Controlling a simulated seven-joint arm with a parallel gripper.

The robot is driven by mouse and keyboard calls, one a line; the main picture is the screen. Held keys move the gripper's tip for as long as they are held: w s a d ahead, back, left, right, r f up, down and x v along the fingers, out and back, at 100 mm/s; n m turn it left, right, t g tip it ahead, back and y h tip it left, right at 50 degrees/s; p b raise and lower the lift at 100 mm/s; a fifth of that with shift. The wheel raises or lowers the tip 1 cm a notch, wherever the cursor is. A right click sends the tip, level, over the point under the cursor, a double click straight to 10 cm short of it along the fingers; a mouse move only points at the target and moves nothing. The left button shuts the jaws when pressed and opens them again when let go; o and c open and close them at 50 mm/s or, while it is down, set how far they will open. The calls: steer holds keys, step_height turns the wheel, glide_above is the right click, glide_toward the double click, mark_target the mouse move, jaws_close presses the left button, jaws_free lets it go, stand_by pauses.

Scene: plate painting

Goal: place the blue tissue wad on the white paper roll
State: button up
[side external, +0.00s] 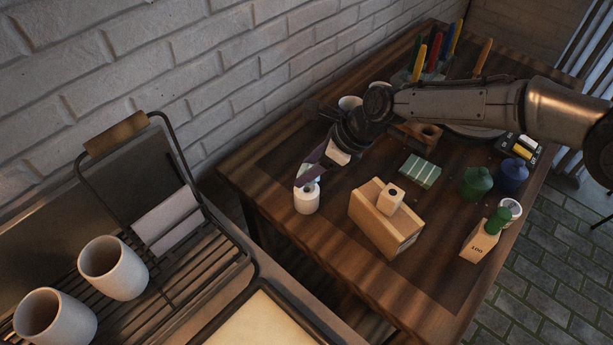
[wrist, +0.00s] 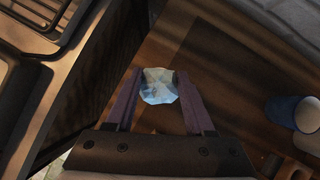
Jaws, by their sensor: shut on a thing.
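The blue tissue wad (wrist: 159,86) is pale blue and crumpled. In the wrist view it sits between the two purple fingers of my gripper (wrist: 158,80), which are shut on it. In the side view my gripper (side external: 308,177) points down at the near left part of the table, with a bit of the wad showing between its fingers. The white paper roll (side external: 307,200) stands upright on the table directly below the fingertips. I cannot tell whether the wad touches its top. The roll does not show in the wrist view, where the wad and gripper may hide it.
A cardboard box (side external: 383,226) with a small pale block (side external: 391,200) on top stands right of the roll. Green sponge-like pieces (side external: 420,171), green (side external: 476,184) and blue (side external: 511,176) jars and a paper bag (side external: 480,243) are farther right. A rack with cups (side external: 113,268) is at left.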

steer(key=shift+w+a+f, duration=0.25)
steer(key=shift+f, duration=1.65)
steer(key=shift+f, duration=0.15)
steer(key=o, duration=1.3)
steer(key=shift+d+r, duration=0.2)
steer(key=shift+r, duration=0.35)
steer(key=v, duration=1.1)
steer(key=shift+s+d+r, duration=0.1)
steer(key=shift+d, duration=0.05)
